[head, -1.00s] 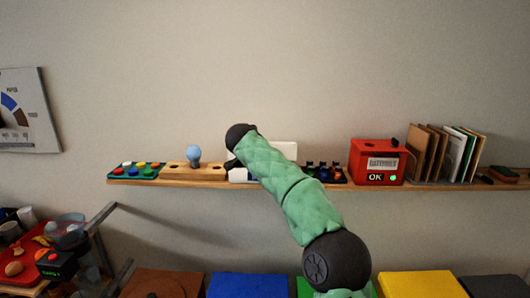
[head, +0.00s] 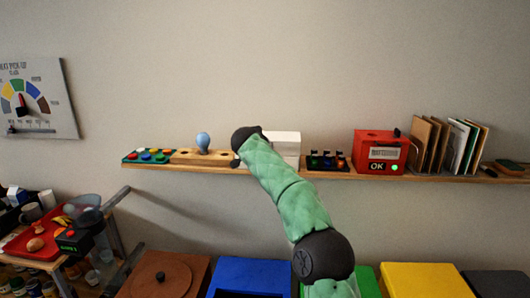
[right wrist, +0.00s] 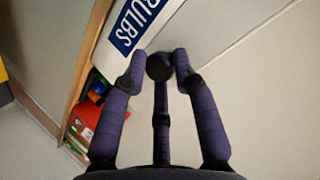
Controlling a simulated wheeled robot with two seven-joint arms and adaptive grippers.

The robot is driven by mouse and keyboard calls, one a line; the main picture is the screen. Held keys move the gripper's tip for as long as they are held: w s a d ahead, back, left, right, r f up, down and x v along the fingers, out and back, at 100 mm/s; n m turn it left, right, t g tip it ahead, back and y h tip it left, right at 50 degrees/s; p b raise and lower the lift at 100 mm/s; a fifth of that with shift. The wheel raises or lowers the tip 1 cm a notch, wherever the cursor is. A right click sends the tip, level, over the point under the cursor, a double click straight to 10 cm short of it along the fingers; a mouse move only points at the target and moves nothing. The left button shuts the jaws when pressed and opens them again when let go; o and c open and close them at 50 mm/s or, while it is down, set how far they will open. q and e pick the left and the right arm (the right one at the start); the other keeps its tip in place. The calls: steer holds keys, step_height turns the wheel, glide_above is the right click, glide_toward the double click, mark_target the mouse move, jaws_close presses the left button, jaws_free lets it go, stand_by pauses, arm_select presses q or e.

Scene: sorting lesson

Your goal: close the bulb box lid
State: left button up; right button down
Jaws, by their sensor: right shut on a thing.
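The white bulb box (head: 284,146) stands on the wooden wall shelf in the head view, partly hidden behind my green right arm. Its blue BULBS label shows on the white box in the right wrist view (right wrist: 137,24). My right gripper (right wrist: 165,62) has its dark purple fingers drawn together beside the labelled face, shut on the lid as far as I can tell. The gripped edge is hidden by the fingertips. In the head view the arm's dark end covers the box's left part, and I cannot tell the lid's exact angle. My left gripper is not in view.
On the shelf (head: 225,167), a blue bulb (head: 203,142) stands in a wooden holder left of the box, beside a green button tray (head: 149,156). Small dark items (head: 326,160), a red batteries box (head: 380,152) and upright folders (head: 447,146) are to the right. Coloured bins stand below.

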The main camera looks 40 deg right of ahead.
steer(key=f, duration=0.3)
steer(key=shift+a, duration=0.25)
steer(key=c, duration=1.4)
jaws_free()
steer(key=o, duration=0.4)
steer(key=shift+s+r, duration=0.15)
steer(key=shift+r, duration=0.05)
steer(key=v, duration=0.6)
steer(key=r+v, duration=0.1)
steer(key=v, duration=0.5)
steer(key=shift+d, duration=0.1)
